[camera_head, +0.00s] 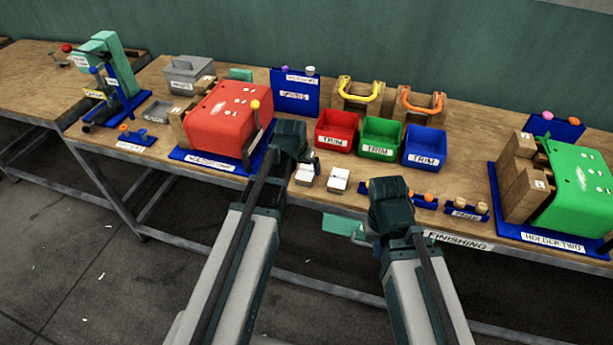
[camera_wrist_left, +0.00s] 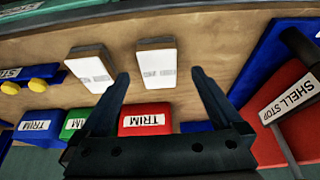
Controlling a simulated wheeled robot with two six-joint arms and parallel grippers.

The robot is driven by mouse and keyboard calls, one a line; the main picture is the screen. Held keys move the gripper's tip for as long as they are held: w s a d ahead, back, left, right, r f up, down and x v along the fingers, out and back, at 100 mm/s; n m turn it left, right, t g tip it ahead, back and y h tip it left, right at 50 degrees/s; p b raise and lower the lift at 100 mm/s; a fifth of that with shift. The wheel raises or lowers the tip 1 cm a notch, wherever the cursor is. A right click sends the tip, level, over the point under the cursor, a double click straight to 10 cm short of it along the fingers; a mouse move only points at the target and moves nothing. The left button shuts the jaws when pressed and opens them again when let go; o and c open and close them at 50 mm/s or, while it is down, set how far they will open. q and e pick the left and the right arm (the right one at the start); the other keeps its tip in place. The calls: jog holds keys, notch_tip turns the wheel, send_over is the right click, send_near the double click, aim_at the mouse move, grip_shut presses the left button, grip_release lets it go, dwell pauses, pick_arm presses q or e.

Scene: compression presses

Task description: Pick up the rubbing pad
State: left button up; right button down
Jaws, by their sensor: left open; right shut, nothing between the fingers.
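Two small tan blocks with white labelled tops lie side by side near the table's front edge, a left block (camera_head: 307,174) and a right block (camera_head: 339,180). Their print is too small to read, so I cannot tell whether either is the rubbing pad. My left gripper (camera_head: 291,150) is just behind the left block; its fingers are hidden in the head view. In the left wrist view my left gripper (camera_wrist_left: 160,75) is open and empty, with the left block (camera_wrist_left: 157,65) appearing between its fingertips. My right gripper (camera_head: 390,200) is shut at the front edge.
Red (camera_head: 337,131), green (camera_head: 381,138) and blue (camera_head: 425,147) TRIM bins stand behind the blocks. A red press (camera_head: 222,115) is at left and a green press (camera_head: 578,190) at right. Small blue trays (camera_head: 466,209) line the front edge. A teal plate (camera_head: 340,224) is near my right gripper.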

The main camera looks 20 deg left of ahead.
aim_at(306, 171)
pick_arm(q)
jog(key=b+x, duration=0.4)
jog(key=x, duration=0.1)
jog(key=shift+w+d+r, duration=0.1)
jog(key=shift+w+d, duration=0.05)
jog(key=shift+w, duration=0.2)
jog(key=shift+r, duration=0.1)
jog(key=shift+c, duration=0.3)
jog(key=c, duration=1.3)
jog(key=shift+r, duration=0.1)
